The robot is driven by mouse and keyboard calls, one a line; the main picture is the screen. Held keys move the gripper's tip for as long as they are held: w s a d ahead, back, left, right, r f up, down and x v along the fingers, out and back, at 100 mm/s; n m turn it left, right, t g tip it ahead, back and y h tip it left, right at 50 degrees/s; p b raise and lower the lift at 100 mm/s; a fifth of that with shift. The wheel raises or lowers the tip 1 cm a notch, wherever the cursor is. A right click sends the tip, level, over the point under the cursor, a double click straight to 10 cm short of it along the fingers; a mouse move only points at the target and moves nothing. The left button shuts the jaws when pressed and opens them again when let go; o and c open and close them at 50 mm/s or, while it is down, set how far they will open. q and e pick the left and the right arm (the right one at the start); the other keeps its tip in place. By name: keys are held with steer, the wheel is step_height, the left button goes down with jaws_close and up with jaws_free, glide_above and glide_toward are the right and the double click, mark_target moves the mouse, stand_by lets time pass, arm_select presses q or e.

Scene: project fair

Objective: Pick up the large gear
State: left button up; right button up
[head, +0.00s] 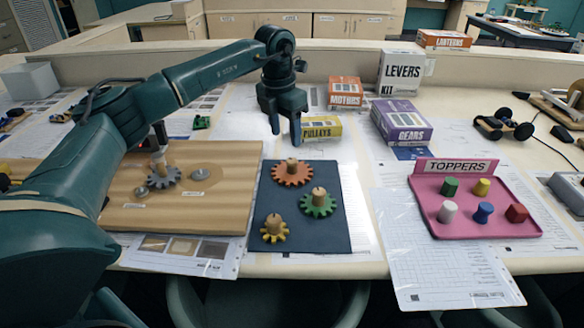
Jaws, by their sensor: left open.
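An orange gear (292,172) with a wooden peg-like knob lies at the back of the dark blue mat (335,235); it looks the largest there. A green gear (318,204) and a smaller yellow gear (274,231), each with a similar knob, lie on the mat nearer the front. My left gripper (286,136) is open and empty, pointing down above and apart from the orange gear. My right gripper is out of view.
A yellow Pulleys box (321,130) and an orange Motors box (345,92) stand behind the mat. A purple Gears box (402,122) is right of them. A pink Toppers tray (463,224) with several coloured pieces lies right. Papers cover the table between.

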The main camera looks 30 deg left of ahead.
mark_target(292, 160)
arm_select(q)
steer(key=f, duration=0.4)
steer(key=shift+w+d+f, duration=0.1)
steer(key=shift+w, duration=0.15)
steer(key=f, duration=0.3)
steer(key=w+f+p, duration=0.1)
steer(key=f, duration=0.1)
steer(key=shift+d, duration=0.35)
steer(key=c, duration=1.1)
